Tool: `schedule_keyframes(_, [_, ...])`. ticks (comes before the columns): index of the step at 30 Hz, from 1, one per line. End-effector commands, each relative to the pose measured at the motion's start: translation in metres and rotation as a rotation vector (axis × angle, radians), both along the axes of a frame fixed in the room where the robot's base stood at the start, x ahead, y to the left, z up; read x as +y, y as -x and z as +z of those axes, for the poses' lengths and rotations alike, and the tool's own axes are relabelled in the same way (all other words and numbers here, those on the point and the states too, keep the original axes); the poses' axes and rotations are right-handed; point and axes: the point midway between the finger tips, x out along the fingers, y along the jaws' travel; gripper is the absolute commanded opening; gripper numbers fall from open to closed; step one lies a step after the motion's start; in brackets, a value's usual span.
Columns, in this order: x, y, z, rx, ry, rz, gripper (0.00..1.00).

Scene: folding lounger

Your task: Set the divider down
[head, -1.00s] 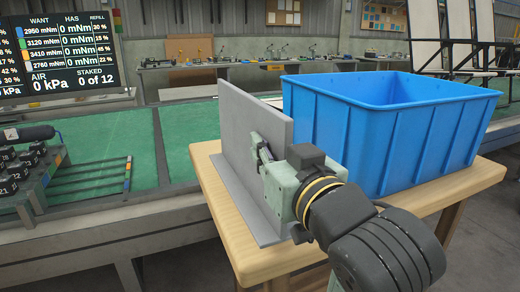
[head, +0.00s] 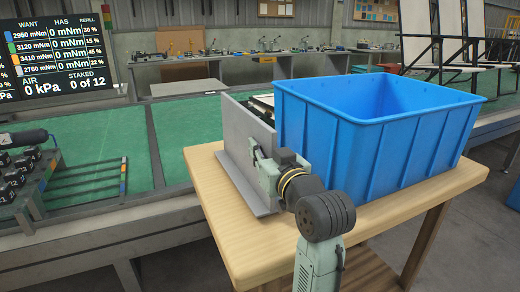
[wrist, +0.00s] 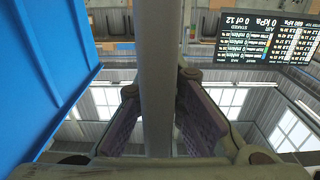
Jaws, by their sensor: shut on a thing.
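The divider (head: 237,133) is a grey upright panel with a flat foot along its bottom. It stands upright over the left part of the wooden table (head: 225,225), left of the blue bin. Its foot is at or very near the tabletop; I cannot tell whether it touches. My gripper (head: 258,160) is shut on the panel from the right side, near its front end. In the wrist view the panel (wrist: 157,60) runs between the two finger pads, one on each side. The lower far side of the panel is hidden.
The large blue bin (head: 365,150) fills the table's right side, close beside the divider and my gripper. The table's front left is bare. A green-topped bench (head: 110,135) runs behind and left, with a rack (head: 100,180) on it. A screen (head: 50,45) stands at the back left.

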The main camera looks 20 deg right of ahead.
Motion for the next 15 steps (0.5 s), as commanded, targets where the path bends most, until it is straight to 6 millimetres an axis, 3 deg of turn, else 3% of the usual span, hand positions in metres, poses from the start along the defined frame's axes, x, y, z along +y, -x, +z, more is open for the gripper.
schedule_keyframes(15, [0.0003,0.0006,-0.0111,-0.003,0.001,0.000,0.00])
